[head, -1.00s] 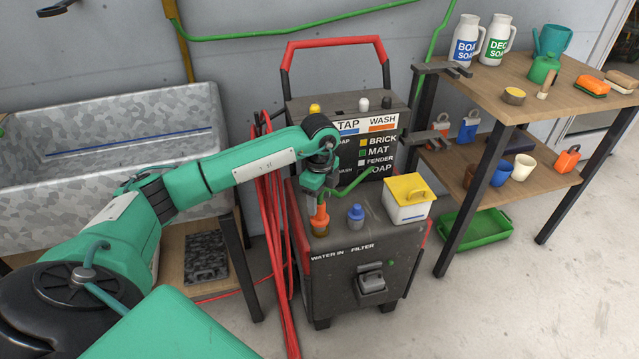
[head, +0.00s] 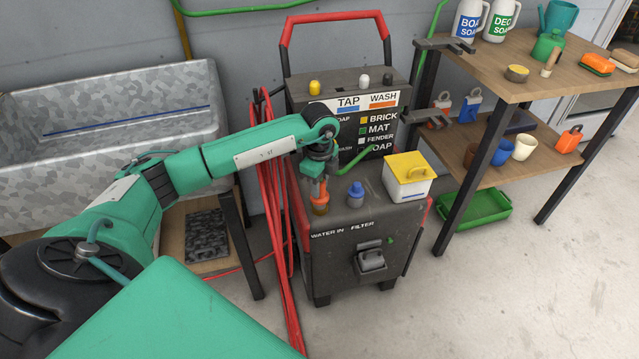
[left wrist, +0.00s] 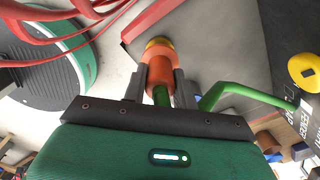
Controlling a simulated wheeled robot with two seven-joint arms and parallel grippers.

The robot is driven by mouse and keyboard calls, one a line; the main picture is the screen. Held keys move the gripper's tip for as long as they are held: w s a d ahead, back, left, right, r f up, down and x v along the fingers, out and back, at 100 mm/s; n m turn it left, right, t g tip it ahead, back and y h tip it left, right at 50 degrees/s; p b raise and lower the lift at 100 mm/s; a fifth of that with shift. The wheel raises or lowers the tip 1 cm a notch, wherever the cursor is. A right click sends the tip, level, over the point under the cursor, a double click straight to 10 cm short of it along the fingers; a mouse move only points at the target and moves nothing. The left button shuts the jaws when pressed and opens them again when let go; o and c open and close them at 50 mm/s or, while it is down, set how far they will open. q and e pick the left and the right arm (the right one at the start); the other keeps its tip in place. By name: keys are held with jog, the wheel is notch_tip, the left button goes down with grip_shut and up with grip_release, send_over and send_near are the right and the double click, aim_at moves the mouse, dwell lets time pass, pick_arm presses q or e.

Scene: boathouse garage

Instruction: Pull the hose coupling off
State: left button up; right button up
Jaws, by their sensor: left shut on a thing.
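The orange hose coupling (head: 320,194) sits upright at the "WATER IN" label on top of the dark washer unit (head: 350,262). A brass-yellow ring shows at its base, and a green hose (head: 356,159) leads from it. My left gripper (head: 318,183) points down from above and is shut on the coupling. In the left wrist view the coupling (left wrist: 160,68) is between the two grey fingers, with the brass ring at its far end. I cannot tell whether the coupling is still seated on its fitting. My right gripper is not in view.
A blue fitting (head: 355,194) stands close right of the coupling, at "FILTER". A white box with a yellow lid (head: 408,178) is farther right. Red hoses (head: 275,215) hang along the washer's left side. A wooden shelf table (head: 530,75) stands at the right.

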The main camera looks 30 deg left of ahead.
pick_arm(q)
grip_shut()
jog(key=shift+r, duration=0.3)
jog(key=shift+r+p, duration=0.45)
jog(key=shift+p, duration=0.15)
jog(key=shift+r+p, duration=1.35)
jog(key=shift+r, duration=0.3)
notch_tip(320, 180, up, 7)
jog(key=p, duration=0.5)
jog(key=shift+f, duration=0.15)
